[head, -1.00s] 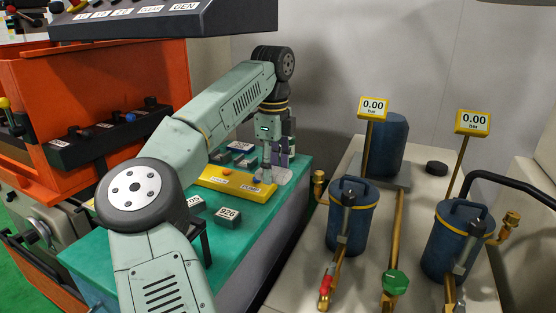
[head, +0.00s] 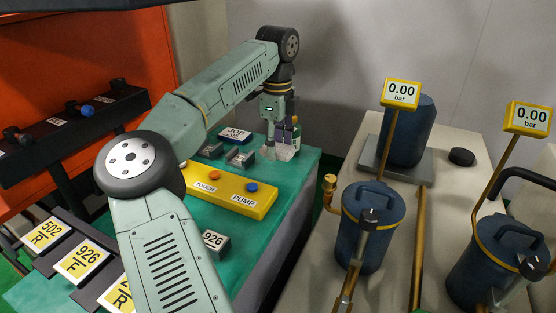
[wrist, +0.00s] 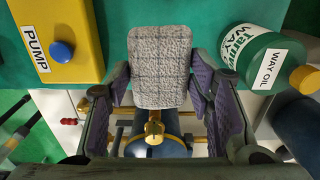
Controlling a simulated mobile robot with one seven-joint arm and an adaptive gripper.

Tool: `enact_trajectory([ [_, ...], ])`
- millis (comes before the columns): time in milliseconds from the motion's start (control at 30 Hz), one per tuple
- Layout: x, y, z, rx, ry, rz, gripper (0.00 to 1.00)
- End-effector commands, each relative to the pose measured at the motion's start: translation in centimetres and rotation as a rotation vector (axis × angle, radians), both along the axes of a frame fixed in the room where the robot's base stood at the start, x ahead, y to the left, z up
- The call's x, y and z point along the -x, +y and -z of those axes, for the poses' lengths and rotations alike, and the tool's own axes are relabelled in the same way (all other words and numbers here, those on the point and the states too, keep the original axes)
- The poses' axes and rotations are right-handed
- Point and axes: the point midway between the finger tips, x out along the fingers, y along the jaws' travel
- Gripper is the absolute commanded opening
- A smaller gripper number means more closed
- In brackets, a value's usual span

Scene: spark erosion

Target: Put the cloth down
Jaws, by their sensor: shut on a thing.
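My gripper (wrist: 160,76) is shut on a grey, checked cloth (wrist: 160,62), which hangs between its purple-padded fingers in the wrist view. In the head view my gripper (head: 273,140) is at the far end of the green-topped bench (head: 300,175), with the pale cloth (head: 284,153) at its tip. The cloth is close to the bench's edge, partly over the green top in the wrist view. I cannot tell whether it touches the top.
A yellow box (head: 235,193) with TOUCH and PUMP buttons lies near the cloth. A green WAY OIL bottle (wrist: 252,60) stands on its other side. Small grey blocks (head: 241,157) sit beyond the box. Blue canisters (head: 372,215) and pipes stand on the pale table (head: 445,165) at right.

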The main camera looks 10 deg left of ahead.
Motion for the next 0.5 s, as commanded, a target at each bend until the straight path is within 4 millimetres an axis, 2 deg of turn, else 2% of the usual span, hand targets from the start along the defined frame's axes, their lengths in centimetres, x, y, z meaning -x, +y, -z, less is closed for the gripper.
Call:
enact_trajectory([
  [500,0.0,-0.1,5.4,0.001,0.0,0.001,0.25],
])
